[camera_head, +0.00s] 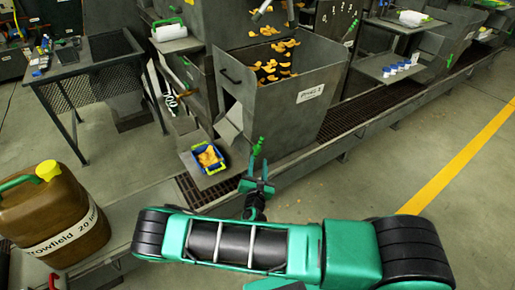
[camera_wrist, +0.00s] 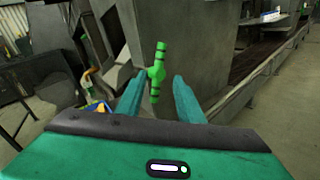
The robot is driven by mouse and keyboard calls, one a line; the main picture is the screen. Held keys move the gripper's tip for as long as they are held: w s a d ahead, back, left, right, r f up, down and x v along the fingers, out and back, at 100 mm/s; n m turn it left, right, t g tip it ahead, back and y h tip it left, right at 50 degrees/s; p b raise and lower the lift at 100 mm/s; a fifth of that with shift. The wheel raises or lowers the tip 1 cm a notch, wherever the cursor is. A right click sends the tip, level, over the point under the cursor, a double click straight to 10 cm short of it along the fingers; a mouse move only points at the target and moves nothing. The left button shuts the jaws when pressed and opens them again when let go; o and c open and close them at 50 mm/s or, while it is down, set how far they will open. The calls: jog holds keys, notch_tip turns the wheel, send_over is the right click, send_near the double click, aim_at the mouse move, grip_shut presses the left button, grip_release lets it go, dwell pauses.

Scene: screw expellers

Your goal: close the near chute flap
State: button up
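The press bin (camera_head: 290,105) is a grey metal hopper with orange pieces in its top. A pale grey sloped plate, which looks like the chute flap (camera_head: 228,130), juts from its lower left side; a similar plate (camera_wrist: 118,77) shows in the wrist view. A green knobbed handle (camera_head: 258,147) stands upright by the bin's near corner. My gripper (camera_head: 258,183) is open below the handle. In the wrist view the handle (camera_wrist: 157,70) appears between and beyond my fingertips (camera_wrist: 158,78), with gaps both sides. Whether it reaches between the fingers is unclear.
A blue tray (camera_head: 198,164) of orange pieces sits left of the bin, under the plate. A brown jug (camera_head: 45,222) with a yellow cap stands at lower left. A mesh-sided table (camera_head: 88,68) is behind it. Open floor (camera_head: 440,130) lies to the right.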

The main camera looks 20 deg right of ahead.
aim_at(258, 148)
jog(key=x, duration=1)
jog(key=shift+w+f, duration=0.15)
jog(key=shift+w, duration=0.2)
